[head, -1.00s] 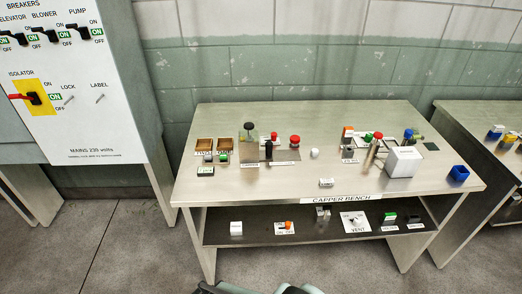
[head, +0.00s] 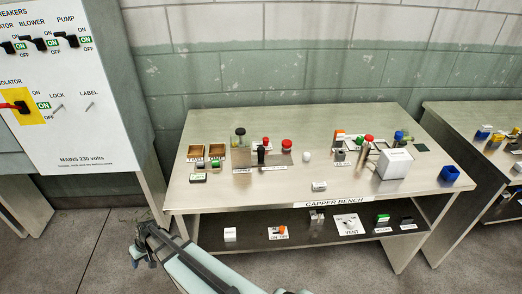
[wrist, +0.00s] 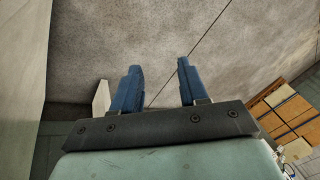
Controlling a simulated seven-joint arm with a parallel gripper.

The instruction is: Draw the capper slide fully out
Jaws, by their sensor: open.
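The capper bench (head: 330,186) stands in the middle of the head view. On its left part, above small labels, are a dark-knobbed post (head: 240,133), a black upright handle (head: 261,155) and two red knobs. I cannot tell which of these parts is the capper slide or how far out it is. My gripper (wrist: 157,66) shows two blue fingers in the wrist view, apart and with nothing between them, over bare floor. In the head view my arm is low in front of the bench's left end, clear of the bench-top parts.
Two brown trays (head: 217,151) sit at the bench's left end. A white box (head: 394,163) and a blue cup (head: 449,174) stand at the right. The lower shelf (head: 300,236) holds small fittings. A breaker cabinet (head: 85,120) stands at left, another bench at right.

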